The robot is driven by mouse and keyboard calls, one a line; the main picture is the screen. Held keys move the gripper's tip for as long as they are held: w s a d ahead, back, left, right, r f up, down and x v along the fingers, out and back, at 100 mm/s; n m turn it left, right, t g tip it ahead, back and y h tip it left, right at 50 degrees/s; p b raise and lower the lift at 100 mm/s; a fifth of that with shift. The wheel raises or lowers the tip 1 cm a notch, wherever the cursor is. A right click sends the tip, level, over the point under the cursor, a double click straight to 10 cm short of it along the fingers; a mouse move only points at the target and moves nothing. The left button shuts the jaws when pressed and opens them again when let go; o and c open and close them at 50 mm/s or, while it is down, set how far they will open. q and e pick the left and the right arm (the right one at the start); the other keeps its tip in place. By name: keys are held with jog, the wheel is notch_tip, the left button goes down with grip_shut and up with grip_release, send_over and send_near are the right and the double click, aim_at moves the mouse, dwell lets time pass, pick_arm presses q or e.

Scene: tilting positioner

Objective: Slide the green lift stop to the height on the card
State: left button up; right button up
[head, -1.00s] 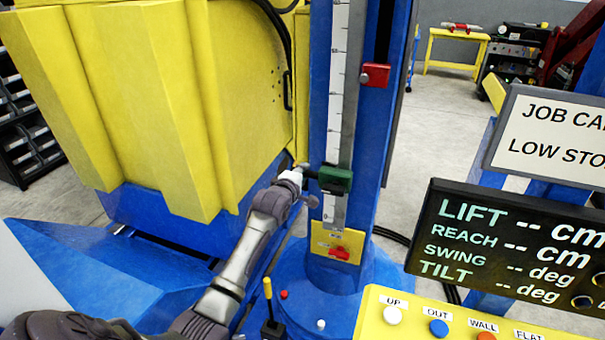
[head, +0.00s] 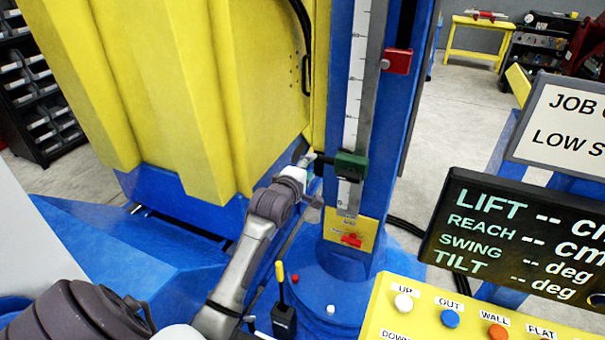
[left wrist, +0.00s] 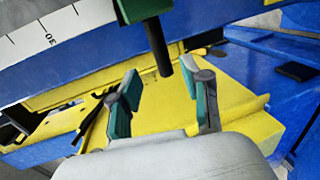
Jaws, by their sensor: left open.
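The green lift stop (head: 351,165) sits low on the white scale of the blue column, with a short black rod sticking out to its left. My left gripper (head: 308,162) is open at that rod. In the left wrist view, the rod (left wrist: 157,45) comes down from the green block (left wrist: 140,8), its end showing between the two teal-padded fingertips (left wrist: 160,76). Neither pad visibly touches it. The scale there shows a 30 mark (left wrist: 50,37). The job card (head: 575,125) reads "JOB C" and "LOW S", cut off by the right edge, so its height is not visible. My right gripper is out of view.
A red stop (head: 397,60) sits higher on the column. Below the scale is a yellow plate with a red lever (head: 351,240). The display (head: 515,235) shows dashes for lift. A button panel (head: 470,315) stands front right. A large yellow body (head: 190,90) stands left.

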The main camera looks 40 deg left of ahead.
pick_arm(q)
jog(key=shift+v, duration=2.15)
jog(key=s+d+f+m+g+h, duration=0.1)
jog(key=s+d+f+m+g, duration=0.2)
jog(key=f, duration=1)
jog(key=s+d+f+m+g+h+b, duration=0.1)
jog(key=s+d+f+m+g, duration=0.2)
jog(key=f, duration=0.9)
jog(key=s+d+f+m+g+h, duration=0.1)
jog(key=s+d+f+m, duration=0.3)
jog(key=f, duration=0.9)
jog(key=s+d+f+m+g, duration=0.2)
jog(key=s+f+m, duration=0.2)
jog(key=s+f, duration=0.5)
jog(key=s+d+f+m+g, duration=0.2)
jog(key=s+f+m, duration=0.1)
jog(key=s+f, duration=0.55)
jog(key=s+d+f+m+g, duration=0.1)
jog(key=s+f+m, duration=0.2)
jog(key=s, duration=0.8)
jog(key=s+d+f+m+g+b, duration=0.1)
jog(key=s+d+f+m+g, duration=0.1)
jog(key=s, duration=1)
jog(key=shift+f+m+h, duration=0.4)
jog(key=shift+f+m, duration=0.2)
jog(key=shift+m, duration=0.1)
